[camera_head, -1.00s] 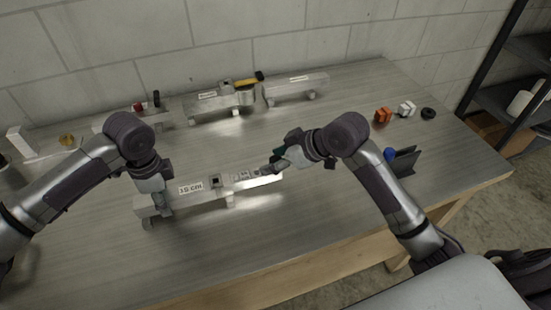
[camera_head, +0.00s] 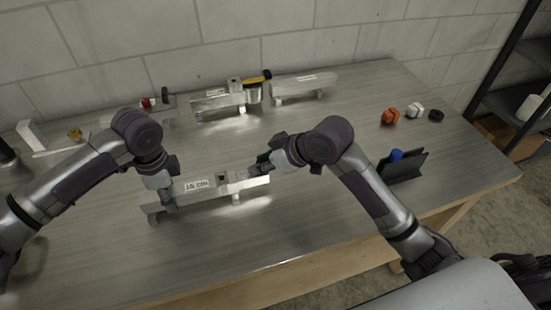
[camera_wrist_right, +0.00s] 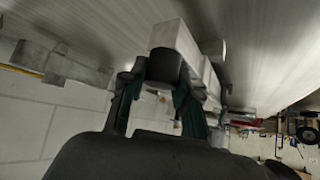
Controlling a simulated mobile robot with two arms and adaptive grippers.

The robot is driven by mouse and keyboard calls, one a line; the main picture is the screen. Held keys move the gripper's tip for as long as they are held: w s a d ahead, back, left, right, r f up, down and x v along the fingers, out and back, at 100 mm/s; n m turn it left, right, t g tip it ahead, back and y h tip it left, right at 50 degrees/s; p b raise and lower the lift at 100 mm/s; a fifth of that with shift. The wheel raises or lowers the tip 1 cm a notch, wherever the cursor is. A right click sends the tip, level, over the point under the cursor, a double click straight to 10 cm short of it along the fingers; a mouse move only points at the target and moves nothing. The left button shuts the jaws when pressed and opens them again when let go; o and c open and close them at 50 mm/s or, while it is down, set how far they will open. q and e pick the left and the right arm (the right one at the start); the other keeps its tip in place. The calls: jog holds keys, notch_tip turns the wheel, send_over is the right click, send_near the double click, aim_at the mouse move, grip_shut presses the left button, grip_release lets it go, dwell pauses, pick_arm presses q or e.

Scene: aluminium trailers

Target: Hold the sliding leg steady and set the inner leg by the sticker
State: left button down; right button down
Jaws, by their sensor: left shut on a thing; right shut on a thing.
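The sliding leg (camera_head: 216,187) lies across the middle of the table on small feet. A white sticker (camera_head: 197,185) on its side bears a centimetre mark; its digits are hard to read. My left gripper (camera_head: 166,194) is shut on the leg's left end. The inner leg (camera_head: 254,181) comes out at the right end. My right gripper (camera_head: 263,162) is shut on that end. In the right wrist view, the gripper's fingers (camera_wrist_right: 160,92) are on either side of a dark round end cap (camera_wrist_right: 164,64) on the pale bar. The exact contact is partly hidden.
Behind stand metal assemblies, one with a yellow-handled part (camera_head: 258,78), and another long bar (camera_head: 304,84). An orange part (camera_head: 390,116), a white part (camera_head: 415,110) and a black ring (camera_head: 436,115) lie at right, near a dark stand (camera_head: 402,167). The front table strip is clear.

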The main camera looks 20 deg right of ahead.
pick_arm(q)
jog(key=shift+d, duration=0.1)
pick_arm(e)
jog(key=shift+a, duration=0.1)
jog(key=c, duration=0.8)
grip_release()
jog(key=v, duration=1.2)
jog(key=shift+f, duration=0.1)
pick_arm(q)
jog(key=c, duration=0.6)
grip_release()
